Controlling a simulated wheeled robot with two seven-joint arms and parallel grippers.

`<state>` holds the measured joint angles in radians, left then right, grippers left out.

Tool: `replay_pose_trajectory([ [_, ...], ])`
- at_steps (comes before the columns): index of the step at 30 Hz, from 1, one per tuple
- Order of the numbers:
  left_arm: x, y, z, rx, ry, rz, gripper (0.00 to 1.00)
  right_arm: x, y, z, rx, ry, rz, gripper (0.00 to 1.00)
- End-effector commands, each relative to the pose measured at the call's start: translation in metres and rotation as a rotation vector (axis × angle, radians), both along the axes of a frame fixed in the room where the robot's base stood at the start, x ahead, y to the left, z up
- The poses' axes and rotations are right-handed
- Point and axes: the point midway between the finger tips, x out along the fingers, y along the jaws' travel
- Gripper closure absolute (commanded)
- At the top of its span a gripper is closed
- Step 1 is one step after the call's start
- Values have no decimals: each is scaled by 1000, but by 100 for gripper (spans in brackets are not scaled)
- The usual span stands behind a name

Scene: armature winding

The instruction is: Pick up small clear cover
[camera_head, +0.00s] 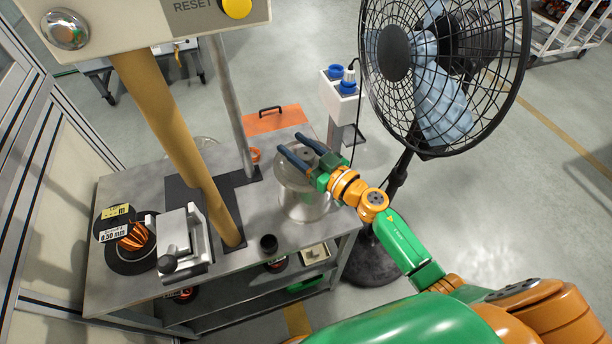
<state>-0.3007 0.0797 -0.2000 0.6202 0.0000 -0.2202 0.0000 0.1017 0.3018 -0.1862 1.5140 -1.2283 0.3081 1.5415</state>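A clear, round cover (305,206) stands on the right part of the grey metal worktable (215,290). My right gripper (291,143) reaches in from the right over the top of this cover. Its two dark blue fingers are spread apart, with a gap between them. The fingers and wrist hide part of the cover's top, and I cannot tell whether they touch it. My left gripper is out of view.
A yellow post (178,135) and a grey post (230,105) rise from the table. A large fan (445,75) stands right.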

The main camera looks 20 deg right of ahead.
Motion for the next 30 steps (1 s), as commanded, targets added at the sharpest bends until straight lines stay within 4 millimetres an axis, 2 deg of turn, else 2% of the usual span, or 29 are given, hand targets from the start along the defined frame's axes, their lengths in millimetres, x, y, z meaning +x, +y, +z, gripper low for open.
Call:
replay_pose_trajectory([
  [1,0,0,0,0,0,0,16,0,0,0,0,0,0,63],
  [5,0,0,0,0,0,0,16,0,0,0,0,0,0,98],
  [6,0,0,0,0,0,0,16,0,0,0,0,0,0,100],
  [17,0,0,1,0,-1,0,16,0,0,1,-1,0,0,100],
  [20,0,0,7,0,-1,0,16,0,0,8,-1,-2,1,100],
  [23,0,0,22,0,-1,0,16,0,0,26,-4,-2,1,100],
  [25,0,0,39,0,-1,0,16,-2,0,47,-6,-2,3,100],
  [30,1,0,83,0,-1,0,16,-42,12,94,-3,1,5,100],
])
